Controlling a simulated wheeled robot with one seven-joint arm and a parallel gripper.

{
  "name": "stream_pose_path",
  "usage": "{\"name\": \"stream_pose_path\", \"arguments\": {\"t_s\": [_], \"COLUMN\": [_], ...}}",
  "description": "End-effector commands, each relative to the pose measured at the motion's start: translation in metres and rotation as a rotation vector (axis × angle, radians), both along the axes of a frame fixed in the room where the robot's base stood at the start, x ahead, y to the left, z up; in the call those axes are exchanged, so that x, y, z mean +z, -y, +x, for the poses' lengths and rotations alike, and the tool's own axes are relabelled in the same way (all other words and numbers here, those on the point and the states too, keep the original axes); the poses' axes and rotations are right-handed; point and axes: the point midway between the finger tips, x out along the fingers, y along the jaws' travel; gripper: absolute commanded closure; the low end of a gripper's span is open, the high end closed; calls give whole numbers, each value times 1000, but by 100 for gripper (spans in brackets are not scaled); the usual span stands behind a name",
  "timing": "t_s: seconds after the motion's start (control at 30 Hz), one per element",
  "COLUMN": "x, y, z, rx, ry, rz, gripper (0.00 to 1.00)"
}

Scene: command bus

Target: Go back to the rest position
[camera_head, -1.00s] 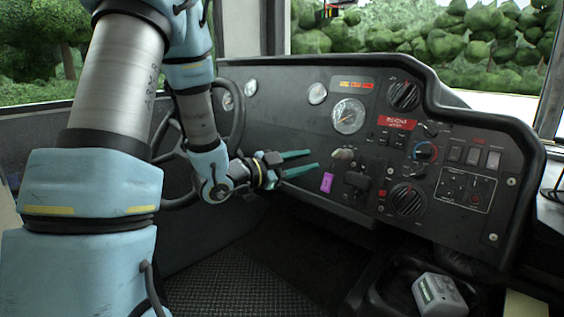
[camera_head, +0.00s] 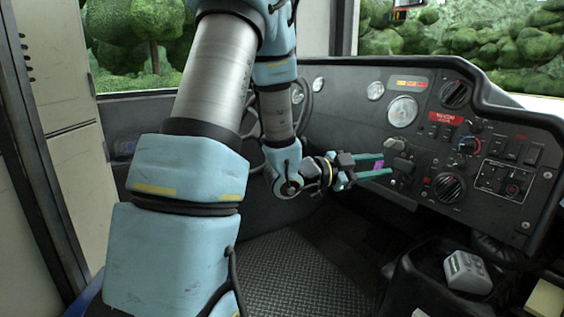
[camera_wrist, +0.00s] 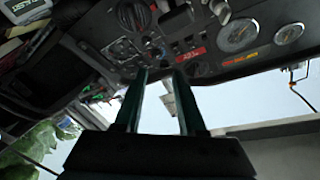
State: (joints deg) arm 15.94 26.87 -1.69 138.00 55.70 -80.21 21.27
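My gripper (camera_head: 374,166) has two green fingers held apart with a gap between them, and nothing shows between them. In the head view it points right toward the dashboard (camera_head: 335,125), in front of the purple tag (camera_head: 379,165) on the panel. I cannot tell the exact distance to the panel. In the wrist view the fingers (camera_wrist: 161,100) point up the picture toward the panel, which appears upside down, and the gap between them is empty.
The steering wheel (camera_head: 305,105) is behind my arm. A grey boxy device (camera_head: 467,271) lies on the dark console at the lower right. A pale cabinet wall (camera_head: 52,75) stands at the left. The ribbed floor (camera_head: 285,275) below the gripper is clear.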

Motion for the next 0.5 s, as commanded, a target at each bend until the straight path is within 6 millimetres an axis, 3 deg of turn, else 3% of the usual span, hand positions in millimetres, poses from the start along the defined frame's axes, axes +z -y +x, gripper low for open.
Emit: {"name": "stream_pose_path", "arguments": {"t_s": [0.27,0.5], "x": [-12,-29], "y": [-16,-45], "z": [20,43], "rx": [110,266], "ry": [-52,-144], "rz": [86,193], "gripper": [60,60]}}
